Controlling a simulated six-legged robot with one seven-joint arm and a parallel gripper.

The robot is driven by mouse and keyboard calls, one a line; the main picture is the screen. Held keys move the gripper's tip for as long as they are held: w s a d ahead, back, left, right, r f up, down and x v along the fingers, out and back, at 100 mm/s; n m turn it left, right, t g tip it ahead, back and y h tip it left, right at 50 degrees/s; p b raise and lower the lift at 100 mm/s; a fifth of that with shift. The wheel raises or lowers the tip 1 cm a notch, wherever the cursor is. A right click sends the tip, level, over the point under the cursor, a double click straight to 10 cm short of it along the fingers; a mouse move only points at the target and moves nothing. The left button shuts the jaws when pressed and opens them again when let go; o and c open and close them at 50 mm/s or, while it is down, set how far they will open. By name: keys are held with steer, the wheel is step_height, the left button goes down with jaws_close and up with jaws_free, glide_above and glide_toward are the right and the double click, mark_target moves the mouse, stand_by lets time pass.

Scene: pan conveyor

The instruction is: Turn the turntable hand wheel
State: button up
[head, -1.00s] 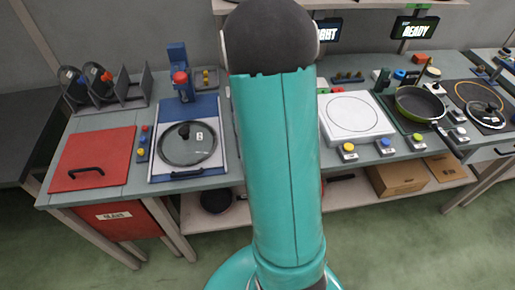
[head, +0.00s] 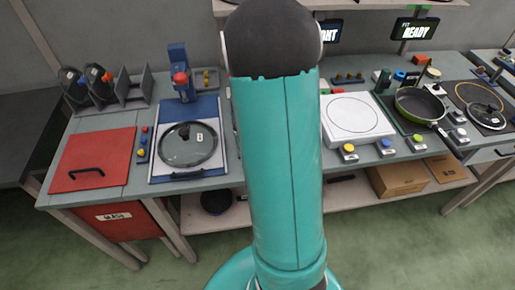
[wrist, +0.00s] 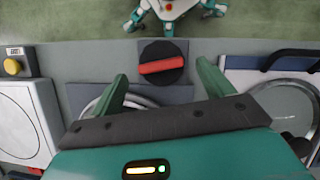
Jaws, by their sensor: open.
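The hand wheel (wrist: 161,63) shows in the wrist view as a round black knob with a red bar across it, on a dark square plate near the bench edge. My gripper (wrist: 162,71) is open, with one green finger to the left of the wheel and one to the right. Both fingers look apart from it; the height gap is hard to tell. A grey metallic ring (wrist: 137,103), perhaps the turntable's, is partly hidden behind my gripper. In the head view my arm hides the wheel and the gripper.
In the wrist view a white plate station (wrist: 14,128) with a yellow button (wrist: 13,66) lies left, and a blue-edged lid station (wrist: 236,63) lies right. In the head view the glass lid (head: 188,144), red panel (head: 92,160) and green pan (head: 420,105) stand on the bench.

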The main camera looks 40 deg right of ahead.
steer(key=v, duration=1.1)
steer(key=shift+r, duration=0.15)
steer(key=s+a+r+n+t, duration=0.1)
steer(key=s+a+r+t, duration=0.1)
steer(key=a, duration=0.6)
steer(key=s+a+r+n+t+h, duration=0.1)
steer(key=s+a+r+n+t, duration=0.1)
steer(key=a, duration=0.6)
steer(key=s+a+r+n+t, duration=0.1)
steer(key=s+a+r+t, duration=0.3)
steer(key=a, duration=0.5)
steer(key=shift+s+t+h, duration=0.4)
steer(key=shift+s+t, duration=0.5)
steer(key=shift+s, duration=0.3)
